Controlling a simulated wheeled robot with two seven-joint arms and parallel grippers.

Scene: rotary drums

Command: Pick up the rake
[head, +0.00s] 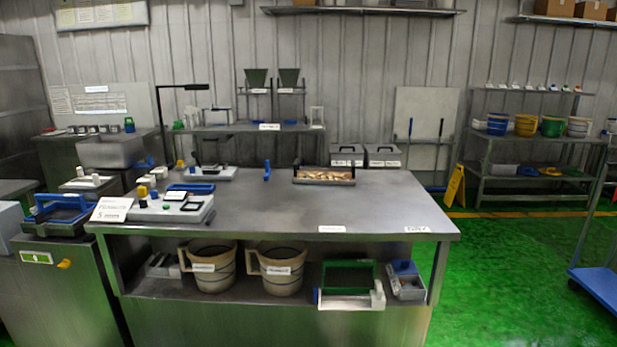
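I cannot make out a rake for certain. A small upright blue object (267,170) stands on the steel table (300,205), left of a tray (324,181) of light brown pieces; its exact shape is too small to tell. Two long thin-handled tools, one at the left (409,130) and one at the right (440,130), lean upright by the back wall behind the table; their lower ends are hidden or unclear. Neither of my grippers is in view.
Buckets (210,268) stand on the shelf below. A yellow floor sign (455,186) and blue cart (598,284) are on the right, with open green floor (510,290) between.

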